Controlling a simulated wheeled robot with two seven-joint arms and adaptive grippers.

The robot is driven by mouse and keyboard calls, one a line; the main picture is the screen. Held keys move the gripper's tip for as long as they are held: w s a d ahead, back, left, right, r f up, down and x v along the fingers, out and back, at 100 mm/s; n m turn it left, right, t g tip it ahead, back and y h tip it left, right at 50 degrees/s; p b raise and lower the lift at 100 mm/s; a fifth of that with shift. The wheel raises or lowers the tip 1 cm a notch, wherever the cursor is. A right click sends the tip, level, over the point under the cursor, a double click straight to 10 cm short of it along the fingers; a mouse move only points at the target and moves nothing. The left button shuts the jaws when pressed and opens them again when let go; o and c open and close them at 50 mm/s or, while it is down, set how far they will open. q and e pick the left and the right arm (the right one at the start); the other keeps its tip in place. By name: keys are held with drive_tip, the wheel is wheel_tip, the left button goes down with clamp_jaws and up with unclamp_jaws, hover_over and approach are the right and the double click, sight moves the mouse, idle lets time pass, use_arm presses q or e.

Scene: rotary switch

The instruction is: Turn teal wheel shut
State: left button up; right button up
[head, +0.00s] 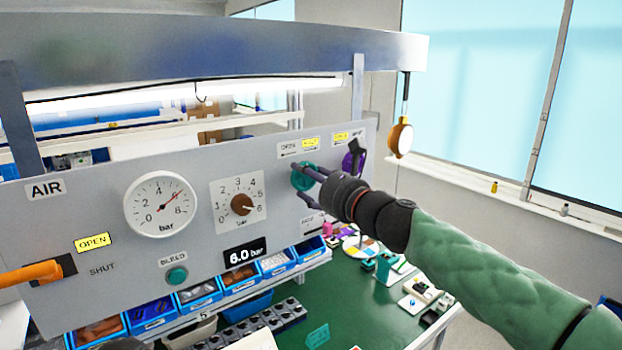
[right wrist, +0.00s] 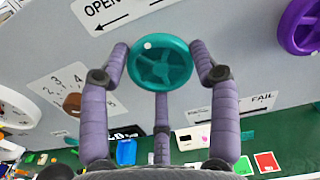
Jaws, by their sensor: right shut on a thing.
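The teal wheel (head: 301,179) is mounted on the grey panel, right of the dials. In the right wrist view the teal wheel (right wrist: 160,66) is a spoked ring with a white dot at its upper left rim. My right gripper (head: 314,173) reaches it from the right and partly covers it. In the right wrist view my right gripper (right wrist: 160,52) has purple padded fingers on the left and right of the rim and a third below. It is shut on the wheel. A label with OPEN and an arrow (right wrist: 115,12) is above the wheel. My left gripper is not in view.
A purple wheel (right wrist: 300,27) is on the panel to the right. A round gauge (head: 160,204), a brown knob (head: 241,205) and an orange lever (head: 32,273) are on the panel to the left. Blue bins (head: 200,293) and a green bench top (head: 345,305) lie below.

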drive_tip(key=shift+r, duration=0.1)
idle(0.3)
drive_tip(key=o, duration=1.1)
drive_tip(key=shift+o, duration=0.2)
drive_tip(key=v, duration=1.2)
